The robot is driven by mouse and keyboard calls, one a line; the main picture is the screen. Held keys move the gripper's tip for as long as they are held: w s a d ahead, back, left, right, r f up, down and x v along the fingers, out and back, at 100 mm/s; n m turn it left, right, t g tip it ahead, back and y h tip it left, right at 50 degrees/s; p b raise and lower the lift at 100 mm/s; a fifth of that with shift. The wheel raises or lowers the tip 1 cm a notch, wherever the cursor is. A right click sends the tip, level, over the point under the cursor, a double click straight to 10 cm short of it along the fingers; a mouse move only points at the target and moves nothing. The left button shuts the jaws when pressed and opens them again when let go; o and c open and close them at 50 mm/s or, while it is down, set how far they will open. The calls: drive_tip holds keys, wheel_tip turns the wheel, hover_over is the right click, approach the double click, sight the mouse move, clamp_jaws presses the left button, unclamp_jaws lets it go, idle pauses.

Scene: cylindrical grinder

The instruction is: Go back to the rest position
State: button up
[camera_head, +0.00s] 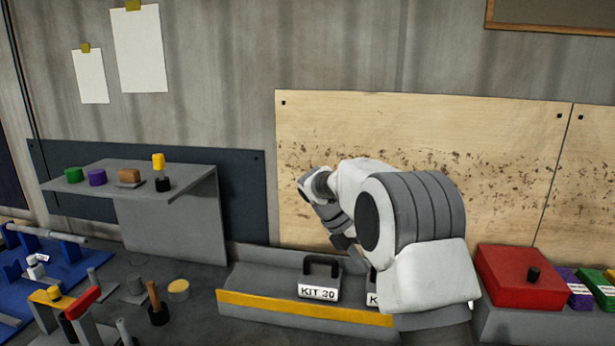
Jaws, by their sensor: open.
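My arm stands in front of the tray with a yellow front edge (300,306) and bends over it. My gripper (347,243) points down above the back of the tray, partly hidden by my own arm. It looks open, with nothing seen in it. A block marked KIT 30 (318,294) with a black handle sits in the tray, below and left of the gripper. A second marked block (372,299) beside it is mostly hidden by my arm. I cannot tell whether the gripper is near its handle.
A grey shelf (130,172) at left holds small coloured parts. A red box (522,277) with a black knob stands at right, beside purple and green packs. Blue fixtures (45,265) and several small tools crowd the lower left. Above the tray's left part is free room.

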drive_tip(key=s+d+r+m+t+y, duration=0.1)
drive_tip(key=s+r+m+y, duration=0.1)
drive_tip(key=s+r+m, duration=0.5)
drive_tip(key=s+r+m+t+y, duration=0.2)
drive_tip(key=s+r+m, duration=0.3)
drive_tip(key=s, duration=0.5)
drive_tip(key=s+a+f+m+t+y, duration=0.1)
drive_tip(key=s+f+m+t+y, duration=0.1)
drive_tip(key=s+m, duration=1.2)
drive_tip(key=shift+s+a+f+m+t+y, duration=0.15)
drive_tip(key=shift+s+f+m+t+y, duration=0.25)
drive_tip(key=shift+s, duration=0.6)
drive_tip(key=shift+a+f, duration=0.1)
drive_tip(key=shift+a, duration=0.05)
